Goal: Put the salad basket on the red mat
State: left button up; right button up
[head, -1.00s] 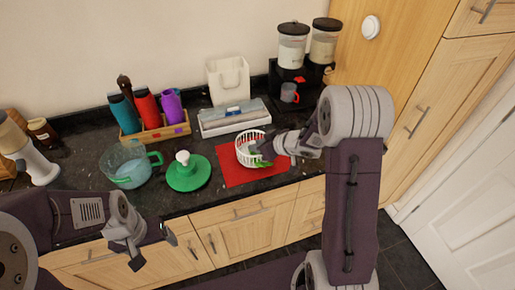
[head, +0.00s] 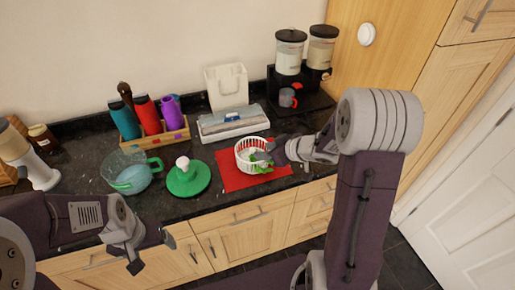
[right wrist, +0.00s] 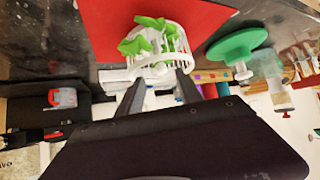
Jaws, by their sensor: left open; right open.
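The white salad basket (head: 250,150) with green leaves in it stands on the red mat (head: 232,181) in the head view. The basket (right wrist: 172,45) and the mat (right wrist: 207,16) also show in the right wrist view. My right gripper (head: 268,156) is open at the basket's right side; in the right wrist view its two fingers (right wrist: 158,88) are spread apart close to the basket's wall. I cannot tell whether they touch it. My left gripper (head: 150,252) is open and empty, low in front of the counter.
A green lid with a white knob (head: 188,180) and a clear bowl with a green handle (head: 130,173) stand left of the mat. A long box (head: 232,122) lies behind it. A black drinks dispenser (head: 300,90) stands at the back right.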

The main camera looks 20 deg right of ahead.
jog(key=s+d+m+g+h+p, duration=0.1)
jog(key=s+d+m+g+h, duration=0.1)
jog(key=s+d+m+h, duration=0.3)
jog(key=s+a+f+g, duration=0.1)
jog(key=s+a+g, duration=0.2)
jog(key=s, duration=0.4)
jog(key=s+a+f+m+g, duration=0.1)
jog(key=s+a, duration=0.3)
jog(key=s, duration=0.4)
jog(key=shift+a+f+g, duration=0.2)
jog(key=shift+f+g, duration=0.2)
jog(key=shift+g, duration=0.5)
